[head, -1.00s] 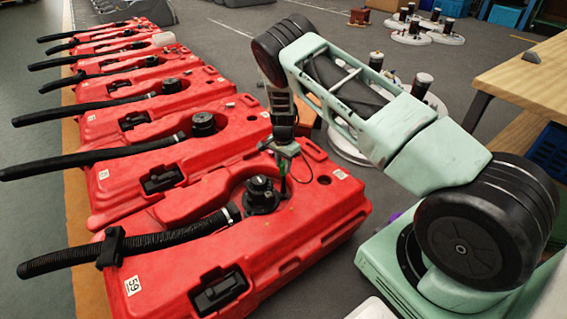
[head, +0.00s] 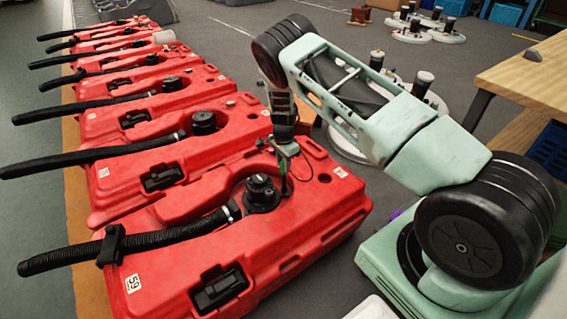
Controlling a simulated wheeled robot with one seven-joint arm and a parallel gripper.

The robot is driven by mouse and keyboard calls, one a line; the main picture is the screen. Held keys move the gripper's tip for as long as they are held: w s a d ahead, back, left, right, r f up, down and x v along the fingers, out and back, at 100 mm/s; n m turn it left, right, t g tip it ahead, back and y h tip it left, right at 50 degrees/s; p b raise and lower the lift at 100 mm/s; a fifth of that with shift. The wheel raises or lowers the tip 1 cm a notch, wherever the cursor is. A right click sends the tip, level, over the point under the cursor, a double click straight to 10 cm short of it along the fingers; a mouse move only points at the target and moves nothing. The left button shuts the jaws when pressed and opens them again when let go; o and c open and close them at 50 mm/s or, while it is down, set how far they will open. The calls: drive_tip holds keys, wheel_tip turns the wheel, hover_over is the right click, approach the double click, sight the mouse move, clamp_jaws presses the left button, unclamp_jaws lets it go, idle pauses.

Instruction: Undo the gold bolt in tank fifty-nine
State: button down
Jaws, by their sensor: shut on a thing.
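Tank fifty-nine (head: 268,245) is the nearest red tank, with a "59" label (head: 132,283) at its lower left corner. A black round fitting (head: 262,190) with a ribbed black hose (head: 165,237) sits in its top recess. My gripper (head: 285,185) points down at the tank's top, just right of the black fitting. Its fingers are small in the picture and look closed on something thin. The gold bolt cannot be made out; the fingers and the fitting's edge cover that spot.
More red tanks (head: 150,120) with black hoses stand in a row behind. A wooden table (head: 525,75) is at the right.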

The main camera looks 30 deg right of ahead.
drive_tip(key=shift+f, duration=0.2)
drive_tip(key=shift+f, duration=0.25)
drive_tip(key=shift+f+b, duration=0.2)
drive_tip(key=shift+b, duration=0.2)
idle(0.4)
drive_tip(key=n, duration=0.5)
drive_tip(key=shift+r, duration=0.1)
drive_tip(key=n, duration=0.5)
